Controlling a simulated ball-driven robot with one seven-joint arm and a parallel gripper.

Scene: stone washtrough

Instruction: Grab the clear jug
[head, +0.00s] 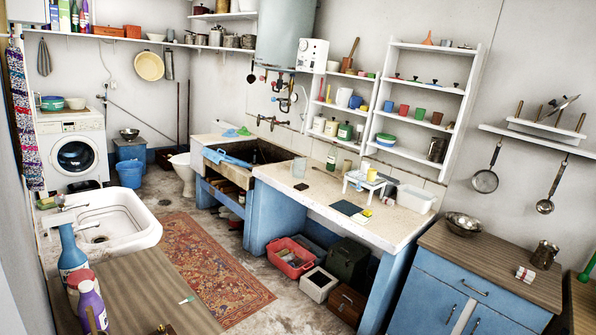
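A small jug-like vessel (545,254) stands upright on the wooden top of the blue cabinet at the right. It looks grey-brown and shiny, and I cannot tell whether it is clear glass or metal. Another dark, shiny vessel (437,149) stands on the lowest board of the white wall shelf, too small to make out. My gripper is not in view.
The blue cabinet (466,289) also bears metal bowls (462,224) and a small red-and-white item (525,274). Bottles (72,250) stand near a washbasin (100,218) at left. A patterned rug (209,268) lies on the floor between the basin and the long counter (318,203).

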